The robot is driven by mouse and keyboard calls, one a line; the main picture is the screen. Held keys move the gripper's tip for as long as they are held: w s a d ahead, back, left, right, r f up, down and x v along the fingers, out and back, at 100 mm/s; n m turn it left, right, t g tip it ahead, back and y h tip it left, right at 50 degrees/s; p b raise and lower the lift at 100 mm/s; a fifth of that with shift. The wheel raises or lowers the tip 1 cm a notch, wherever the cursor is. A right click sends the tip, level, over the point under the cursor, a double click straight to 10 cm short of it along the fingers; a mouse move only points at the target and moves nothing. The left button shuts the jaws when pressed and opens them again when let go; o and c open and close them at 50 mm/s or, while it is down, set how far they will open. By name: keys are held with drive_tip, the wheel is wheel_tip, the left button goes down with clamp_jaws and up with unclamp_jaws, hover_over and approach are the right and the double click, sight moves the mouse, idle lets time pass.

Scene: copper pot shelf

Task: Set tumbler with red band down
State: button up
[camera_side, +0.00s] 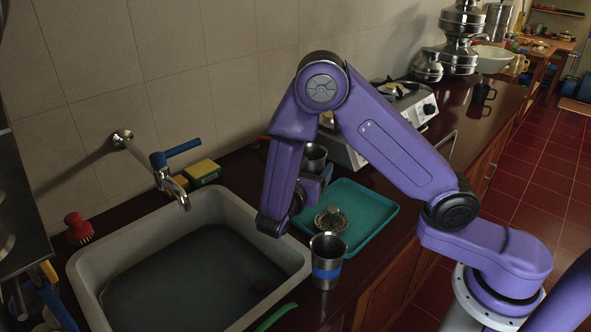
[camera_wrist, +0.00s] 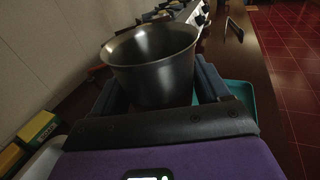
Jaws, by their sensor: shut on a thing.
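A steel tumbler (camera_wrist: 152,72) stands upright between the two fingers of my gripper (camera_wrist: 160,92), which is shut on it. Its flared rim and upper wall show, but no band is visible because the fingers and gripper body cover the lower part. In the side view the held tumbler (camera_side: 315,157) is just behind my gripper (camera_side: 312,182), near the back of the green tray. My arm hides part of it, and I cannot tell whether its base touches the counter. A second steel tumbler with a blue band (camera_side: 327,266) stands on the counter's front edge, right of the sink.
The green tray (camera_side: 372,212) holds a round metal item (camera_side: 331,220). The sink (camera_side: 295,262) with water lies to the left, under the tap (camera_side: 170,180). A stove (camera_side: 410,105) is behind the tray. Dark counter shows around the tray.

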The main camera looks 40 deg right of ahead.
drive_tip(key=shift+s+r, duration=0.4)
drive_tip(key=shift+s, duration=0.45)
wheel_tip(320, 180, up, 11)
drive_tip(key=s+a+f+m+g+y, duration=0.2)
drive_tip(key=s+a+f+m+g, duration=0.1)
drive_tip(key=s+m+g, duration=0.2)
drive_tip(key=s+a+f+m+g+y, duration=0.2)
drive_tip(key=s+a+f+m+g, duration=0.1)
drive_tip(key=g, duration=0.6)
drive_tip(key=s+a+f+m+g+y, duration=0.1)
drive_tip(key=s+a+f+m+g, duration=0.2)
drive_tip(key=s+f+m+g, duration=0.2)
drive_tip(key=shift+s+m+g+y, duration=0.4)
drive_tip(key=shift+s+m+g, duration=0.5)
drive_tip(key=shift+s+m, duration=0.4)
drive_tip(key=w+a+r+m+g+y, duration=0.2)
drive_tip(key=a+m+y, duration=1)
drive_tip(key=a+y, duration=0.55)
drive_tip(key=w+a+r+m+t+y, duration=0.4)
drive_tip(key=w+a+m+t+y, duration=0.15)
drive_tip(key=w+t, duration=0.25)
drive_tip(key=w+a+r+m+t+y, duration=0.45)
drive_tip(key=w+m+t, duration=0.25)
drive_tip(key=w, duration=0.2)
drive_tip(key=shift+d+f, duration=0.15)
drive_tip(key=shift+f, duration=9.45)
drive_tip(key=shift+d+f, duration=0.15)
drive_tip(key=shift+f, duration=9.4)
